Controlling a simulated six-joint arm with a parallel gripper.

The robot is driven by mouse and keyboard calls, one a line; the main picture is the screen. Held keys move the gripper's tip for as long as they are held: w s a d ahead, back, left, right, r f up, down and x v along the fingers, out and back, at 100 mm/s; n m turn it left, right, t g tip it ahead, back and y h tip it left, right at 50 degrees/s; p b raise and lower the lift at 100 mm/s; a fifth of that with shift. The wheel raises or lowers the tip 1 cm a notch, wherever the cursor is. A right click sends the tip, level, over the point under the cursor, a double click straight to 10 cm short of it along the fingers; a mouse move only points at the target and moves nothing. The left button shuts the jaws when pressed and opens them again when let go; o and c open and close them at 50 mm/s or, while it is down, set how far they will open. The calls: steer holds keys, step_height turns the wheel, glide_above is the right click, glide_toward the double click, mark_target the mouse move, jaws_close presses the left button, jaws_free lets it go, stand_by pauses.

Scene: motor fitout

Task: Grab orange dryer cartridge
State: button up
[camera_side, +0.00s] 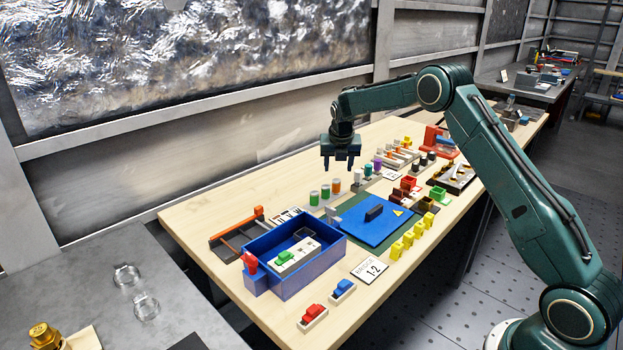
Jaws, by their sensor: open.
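The orange cartridge (336,186) is a small upright cylinder in a row on the wooden table. My gripper (338,166) is open, points down and appears just above the orange cartridge in this view. No contact with it shows, and nothing is seen between the fingers. The exact height and depth gap cannot be told from this one view.
Grey-white and purple (378,166) cylinders stand close to the right of the orange one. A blue panel (372,226) lies in front. A blue open box (334,241) stands at the left, with several yellow blocks (408,239) along the front edge.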

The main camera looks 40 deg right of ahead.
mark_target(336, 180)
steer(key=shift+w+d+f, duration=0.15)
steer(key=shift+w+f, duration=0.05)
steer(key=shift+f, duration=0.45)
steer(key=shift+x, duration=2.6)
steer(key=c, duration=1.1)
